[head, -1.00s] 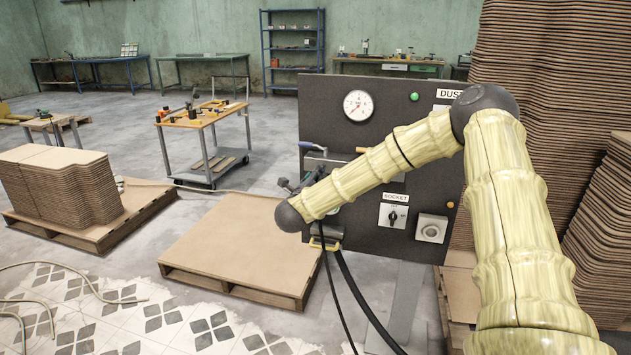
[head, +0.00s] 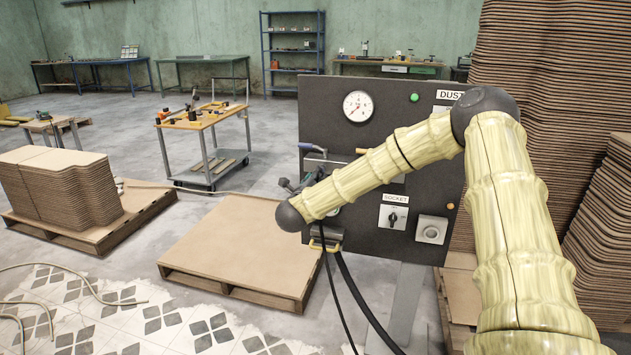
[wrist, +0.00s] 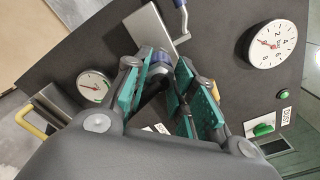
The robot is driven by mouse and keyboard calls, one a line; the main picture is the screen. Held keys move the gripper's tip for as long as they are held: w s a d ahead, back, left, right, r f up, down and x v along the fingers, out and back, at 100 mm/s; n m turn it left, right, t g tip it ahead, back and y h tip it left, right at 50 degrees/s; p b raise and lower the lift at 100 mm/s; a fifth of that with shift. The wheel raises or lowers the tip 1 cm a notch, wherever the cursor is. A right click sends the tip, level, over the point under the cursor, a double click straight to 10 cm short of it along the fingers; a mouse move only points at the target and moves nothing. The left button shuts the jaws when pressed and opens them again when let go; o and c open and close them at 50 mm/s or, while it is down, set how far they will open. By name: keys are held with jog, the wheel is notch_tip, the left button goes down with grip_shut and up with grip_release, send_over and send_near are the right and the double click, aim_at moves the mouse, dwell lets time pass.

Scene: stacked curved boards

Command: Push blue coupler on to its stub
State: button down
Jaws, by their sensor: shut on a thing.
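My gripper (wrist: 165,82) has teal finger pads on both sides of a grey and blue coupler (wrist: 159,66), and it is shut on it. The coupler lies close to the dark panel (wrist: 225,75). The stub cannot be made out; the coupler and fingers cover that spot, so I cannot tell how far the coupler sits on it. In the head view my gripper (head: 311,183) is at the left part of the panel (head: 355,90), partly hidden behind my arm. A black hose (head: 350,290) hangs down below it.
The panel carries a large gauge (head: 358,106), a blue-handled crank (head: 312,148), a green button (head: 414,98), a socket switch (head: 393,215) and a yellow handle (head: 323,245). A smaller gauge (wrist: 95,86) is beside my fingers. A boarded pallet (head: 235,245) stands left of the panel.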

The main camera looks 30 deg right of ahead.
jog(key=shift+b+x, duration=0.3)
jog(key=shift+x, duration=0.6)
jog(key=c, duration=1.1)
grip_release()
jog(key=v, duration=1.2)
